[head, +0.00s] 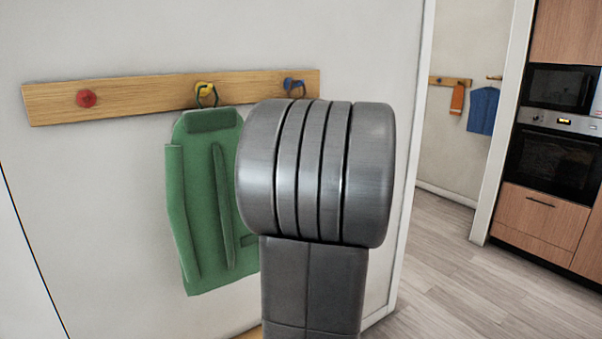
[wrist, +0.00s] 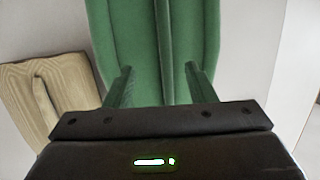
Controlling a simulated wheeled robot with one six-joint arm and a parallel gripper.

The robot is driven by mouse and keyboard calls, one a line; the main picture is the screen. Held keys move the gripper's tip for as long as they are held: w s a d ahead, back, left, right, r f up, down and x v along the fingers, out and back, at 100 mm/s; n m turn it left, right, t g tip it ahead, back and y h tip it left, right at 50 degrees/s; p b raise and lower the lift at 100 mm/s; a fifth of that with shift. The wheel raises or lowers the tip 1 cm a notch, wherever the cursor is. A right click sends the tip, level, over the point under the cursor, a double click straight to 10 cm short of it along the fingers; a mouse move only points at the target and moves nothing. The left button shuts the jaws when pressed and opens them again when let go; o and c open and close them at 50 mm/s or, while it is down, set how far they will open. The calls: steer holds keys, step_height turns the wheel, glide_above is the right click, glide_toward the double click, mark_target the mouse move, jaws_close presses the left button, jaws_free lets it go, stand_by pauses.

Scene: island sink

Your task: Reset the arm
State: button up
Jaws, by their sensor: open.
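My gripper (wrist: 158,84) shows in the wrist view with its two fingers apart and nothing visible between them. A green garment (wrist: 158,35) hangs in front of the fingers; whether they touch it I cannot tell. In the head view the green garment (head: 207,200) hangs by a loop from the yellow knob (head: 204,89) of a wooden wall rack. My grey arm link (head: 316,172) stands in front of the garment's right side and hides my gripper in that view.
A beige item (wrist: 42,98) is at left in the wrist view.

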steer(key=f+v, duration=0.1)
steer(key=v, duration=0.3)
steer(key=r+p+x, duration=0.1)
steer(key=p+x, duration=0.2)
steer(key=x, duration=1)
steer(key=s+d+r+b, duration=0.1)
steer(key=s+d+b, duration=0.2)
steer(key=s+d, duration=0.2)
steer(key=shift+s+d+r, duration=0.3)
steer(key=shift+s+r, duration=0.05)
steer(key=shift+s, duration=1.35)
